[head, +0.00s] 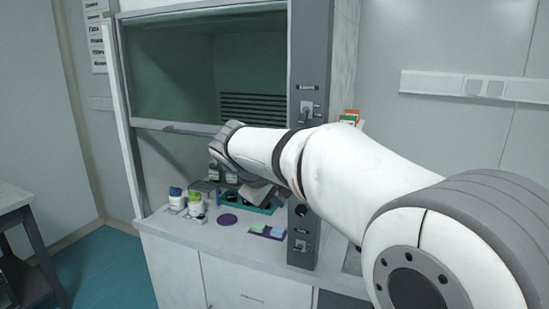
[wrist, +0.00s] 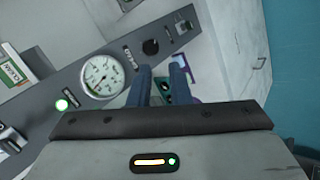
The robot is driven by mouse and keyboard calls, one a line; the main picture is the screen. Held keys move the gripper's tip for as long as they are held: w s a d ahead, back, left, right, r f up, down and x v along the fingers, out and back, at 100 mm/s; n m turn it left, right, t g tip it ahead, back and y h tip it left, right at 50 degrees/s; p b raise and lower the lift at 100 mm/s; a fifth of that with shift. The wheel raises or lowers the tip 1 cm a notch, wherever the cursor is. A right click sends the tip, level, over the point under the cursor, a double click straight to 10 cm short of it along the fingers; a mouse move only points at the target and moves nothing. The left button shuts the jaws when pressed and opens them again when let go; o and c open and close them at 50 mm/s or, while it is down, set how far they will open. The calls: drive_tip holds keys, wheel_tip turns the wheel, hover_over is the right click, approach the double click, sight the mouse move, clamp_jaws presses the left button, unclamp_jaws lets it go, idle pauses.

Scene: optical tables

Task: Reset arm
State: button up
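My arm (head: 350,165) stretches from the lower right of the head view toward the fume hood. Its wrist end is over the worktop, in front of the hood's opening. In the wrist view my gripper (wrist: 162,76) shows two dark fingers set apart, with a gap between them. I see nothing held in it. Past the fingertips are the hood's grey control post and small items on the worktop. In the head view the arm mostly hides the gripper.
The fume hood sash (head: 205,70) is above the worktop (head: 185,232). White bottles (head: 195,205), a teal rack (head: 262,207), a purple disc (head: 227,220) and a purple tray (head: 267,232) are below my wrist. The grey post (head: 304,240) stands close beside my arm. A round gauge (wrist: 102,76) is on it.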

drive_tip(key=s+d+f+m+g+y, duration=0.1)
drive_tip(key=s+d+f+m, duration=0.2)
drive_tip(key=s, duration=0.5)
drive_tip(key=s+d+f+m+g+y, duration=0.1)
drive_tip(key=s+d+f+m+y, duration=0.1)
drive_tip(key=s+d+f, duration=0.4)
drive_tip(key=s+d+f+m+g+y, duration=0.1)
drive_tip(key=s+d+f+m, duration=0.2)
drive_tip(key=s, duration=0.9)
wheel_tip(320, 180, down, 3)
drive_tip(key=shift+s+d+f+m+g+y, duration=0.2)
drive_tip(key=shift+d+m+g+y, duration=0.2)
drive_tip(key=shift+d, duration=0.45)
